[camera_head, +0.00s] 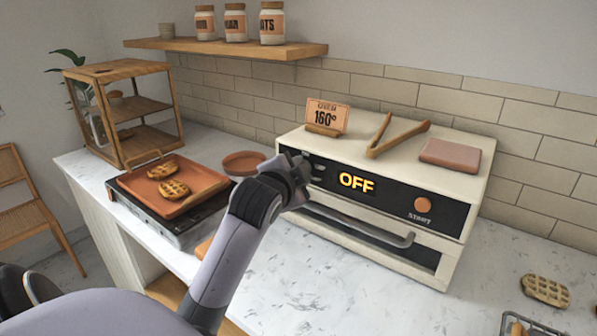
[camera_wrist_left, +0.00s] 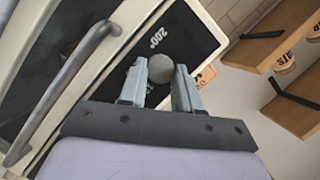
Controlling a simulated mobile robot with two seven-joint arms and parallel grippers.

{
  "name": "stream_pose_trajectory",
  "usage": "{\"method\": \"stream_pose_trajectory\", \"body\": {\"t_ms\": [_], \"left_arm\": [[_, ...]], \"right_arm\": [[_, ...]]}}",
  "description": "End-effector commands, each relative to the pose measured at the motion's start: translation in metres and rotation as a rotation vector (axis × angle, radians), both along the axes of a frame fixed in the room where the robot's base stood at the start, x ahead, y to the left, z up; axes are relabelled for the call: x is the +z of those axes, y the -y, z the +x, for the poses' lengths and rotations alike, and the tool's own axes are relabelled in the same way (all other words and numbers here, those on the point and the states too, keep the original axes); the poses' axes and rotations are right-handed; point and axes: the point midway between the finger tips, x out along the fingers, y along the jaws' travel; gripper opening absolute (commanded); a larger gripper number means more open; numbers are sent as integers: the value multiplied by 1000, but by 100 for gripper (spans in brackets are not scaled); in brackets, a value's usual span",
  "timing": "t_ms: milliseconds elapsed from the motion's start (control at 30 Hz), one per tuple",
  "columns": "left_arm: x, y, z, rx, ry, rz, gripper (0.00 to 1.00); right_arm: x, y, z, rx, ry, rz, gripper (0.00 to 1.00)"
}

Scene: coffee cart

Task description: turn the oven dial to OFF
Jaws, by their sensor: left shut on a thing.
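The oven (camera_head: 455,178) is a cream box on the counter with a black front panel, and its display (camera_head: 357,183) reads OFF in lit orange letters. The oven dial (camera_wrist_left: 160,68) is a grey round knob on the left part of that panel; in the head view it is hidden behind my left gripper (camera_head: 300,170). In the left wrist view the fingers of my left gripper (camera_wrist_left: 158,82) are shut on the dial, one on each side. A white 200° mark shows on the panel beside the dial. My right gripper is not in view.
The oven handle (camera_head: 360,226) runs below the panel. A round orange START button (camera_head: 423,204) is at the right. Tongs (camera_head: 395,138), a 160° sign (camera_head: 327,117) and a pinkish block (camera_head: 457,154) lie on top. A griddle with an orange tray (camera_head: 205,179) and waffles stands left.

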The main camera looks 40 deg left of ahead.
Motion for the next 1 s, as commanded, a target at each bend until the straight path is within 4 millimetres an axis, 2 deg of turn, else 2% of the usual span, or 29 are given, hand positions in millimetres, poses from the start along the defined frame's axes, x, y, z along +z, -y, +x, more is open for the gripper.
{"method": "stream_pose_trajectory", "body": {"t_ms": [300,333,400,767,1000], "left_arm": [[-2,0,0,2,-4,-4,2],[-2,0,0,2,-4,-4,42],[-2,0,0,2,-4,-3,58],[0,1,-3,0,-1,0,58],[6,12,-28,1,-1,0,58]], "right_arm": [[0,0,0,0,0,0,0],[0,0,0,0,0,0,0],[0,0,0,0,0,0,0],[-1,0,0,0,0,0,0],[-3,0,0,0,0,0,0]]}}
